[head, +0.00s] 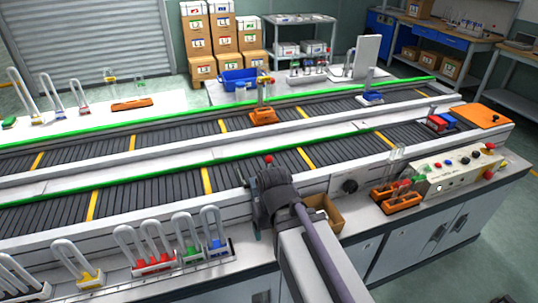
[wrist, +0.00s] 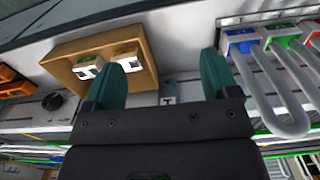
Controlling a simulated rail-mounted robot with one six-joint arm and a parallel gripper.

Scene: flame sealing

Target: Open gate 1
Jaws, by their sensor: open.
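No part is clearly marked as gate 1 in either view. A small red knob (head: 268,158) shows just behind my gripper at the near conveyor's edge; I cannot tell whether it belongs to a gate. My gripper (head: 256,222) is over the front ledge, with its dark body hiding part of the rail. In the wrist view my gripper (wrist: 162,82) has its two teal fingers wide apart, with nothing between them. A small light plate with a dark mark (wrist: 168,100) lies beyond the gap, on the machine.
An open cardboard box (head: 325,213) is right of my gripper, below a black dial (head: 349,186). A rack of U-shaped tubes (head: 160,262) stands to the left. A control panel (head: 455,172) and orange tube holders (head: 396,200) are to the right. The near conveyor (head: 140,195) runs behind.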

